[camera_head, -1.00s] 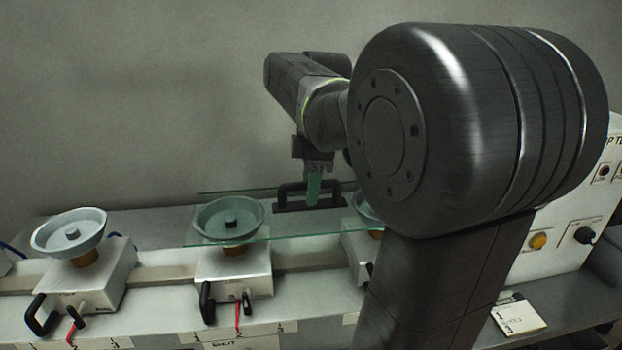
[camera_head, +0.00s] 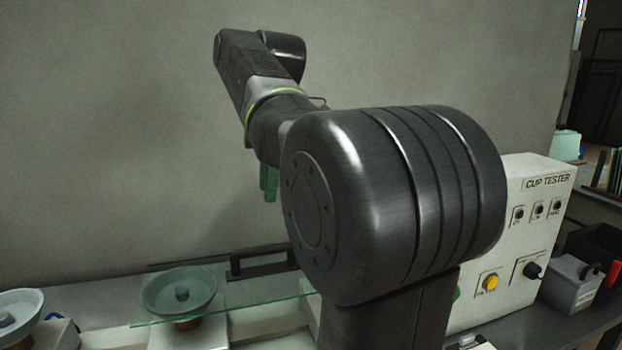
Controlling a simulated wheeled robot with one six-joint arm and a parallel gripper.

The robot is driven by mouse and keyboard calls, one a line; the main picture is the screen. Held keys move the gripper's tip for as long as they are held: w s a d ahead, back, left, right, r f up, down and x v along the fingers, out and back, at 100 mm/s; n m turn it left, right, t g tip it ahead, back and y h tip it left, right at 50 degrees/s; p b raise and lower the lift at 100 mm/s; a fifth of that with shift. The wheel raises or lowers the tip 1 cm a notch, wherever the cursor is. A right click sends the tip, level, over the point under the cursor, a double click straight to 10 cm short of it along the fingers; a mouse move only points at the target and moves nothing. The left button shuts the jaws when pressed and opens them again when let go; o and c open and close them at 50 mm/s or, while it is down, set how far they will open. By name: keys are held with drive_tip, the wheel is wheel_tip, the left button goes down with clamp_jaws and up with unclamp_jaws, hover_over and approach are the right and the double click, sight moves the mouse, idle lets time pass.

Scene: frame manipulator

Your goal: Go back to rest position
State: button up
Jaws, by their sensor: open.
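My gripper (camera_head: 269,184) shows only in part, as green fingers below my wrist, partly hidden behind my own arm. It is raised in front of the grey wall, above and apart from the black handle (camera_head: 262,264) of the glass pane (camera_head: 240,302). Nothing shows between the fingers. The glass pane lies flat across the suction cup fixtures. One grey cup (camera_head: 180,290) is seen around the pane's left part. My large dark arm joint covers the middle of the view.
Another cup (camera_head: 18,312) stands at the far left. A white cup tester box (camera_head: 510,235) with knobs and a yellow button stands at the right, close beside my arm in the picture. A grey box (camera_head: 572,285) sits at the far right. The wall area above is clear.

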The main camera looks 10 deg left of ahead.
sight(262, 248)
drive_tip(key=f, duration=0.4)
drive_tip(key=a+f, duration=0.1)
drive_tip(key=f, duration=0.4)
drive_tip(key=s+f, duration=0.1)
drive_tip(key=f, duration=0.3)
drive_tip(key=shift+a+f+b, duration=0.2)
drive_tip(key=shift+b, duration=0.15)
drive_tip(key=shift+w, duration=0.1)
drive_tip(key=shift+f, duration=0.25)
drive_tip(key=shift+a+b, duration=0.15)
drive_tip(key=shift+b, duration=0.3)
drive_tip(key=r+p, duration=0.2)
drive_tip(key=r, duration=0.1)
drive_tip(key=r+p, duration=0.2)
drive_tip(key=r, duration=0.1)
drive_tip(key=shift+s+r, duration=0.2)
drive_tip(key=shift+r, duration=0.15)
drive_tip(key=s+d+b, duration=0.1)
drive_tip(key=s+d, duration=0.3)
drive_tip(key=s, duration=0.1)
drive_tip(key=shift+s, duration=0.4)
drive_tip(key=shift+f, duration=0.15)
